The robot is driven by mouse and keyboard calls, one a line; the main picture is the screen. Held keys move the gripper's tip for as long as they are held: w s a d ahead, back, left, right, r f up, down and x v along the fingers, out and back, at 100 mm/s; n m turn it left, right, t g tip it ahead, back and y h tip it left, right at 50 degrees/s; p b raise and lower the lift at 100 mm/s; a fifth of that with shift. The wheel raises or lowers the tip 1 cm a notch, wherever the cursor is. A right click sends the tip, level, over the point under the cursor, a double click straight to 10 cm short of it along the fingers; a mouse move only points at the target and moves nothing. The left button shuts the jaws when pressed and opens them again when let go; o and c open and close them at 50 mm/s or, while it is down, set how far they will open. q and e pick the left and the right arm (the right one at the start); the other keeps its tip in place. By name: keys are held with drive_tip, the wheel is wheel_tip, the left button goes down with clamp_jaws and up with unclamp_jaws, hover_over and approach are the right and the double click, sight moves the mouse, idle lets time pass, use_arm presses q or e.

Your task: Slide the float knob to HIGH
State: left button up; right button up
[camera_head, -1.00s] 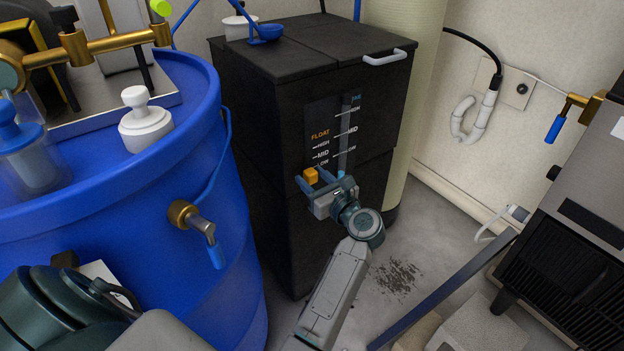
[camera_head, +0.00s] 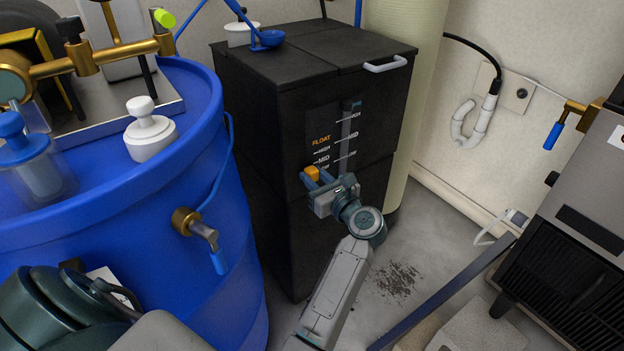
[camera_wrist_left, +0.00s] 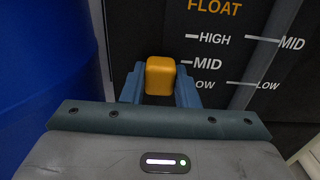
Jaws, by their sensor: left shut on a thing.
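In the left wrist view the knob (camera_wrist_left: 160,76) is level with the gap between the MID and LOW marks of the FLOAT scale, below HIGH (camera_wrist_left: 214,39). My left gripper (camera_head: 318,180) is shut on the knob, with a blue finger on each side of it; the fingers also show in the wrist view (camera_wrist_left: 160,90). My right gripper is not in view.
A blue barrel (camera_head: 120,230) stands close on the left, with a tap (camera_head: 200,235) pointing toward the ice maker. A second scale with a slot is on the panel right of the FLOAT scale. A grey machine (camera_head: 580,220) stands at the right.

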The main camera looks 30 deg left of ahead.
sight(305, 157)
use_arm(q)
drive_tip(key=shift+r+p, duration=1.05)
drive_tip(key=shift+r, duration=0.8)
drive_tip(key=o, duration=1)
drive_tip(key=shift+o, duration=0.2)
drive_tip(key=shift+f, duration=0.1)
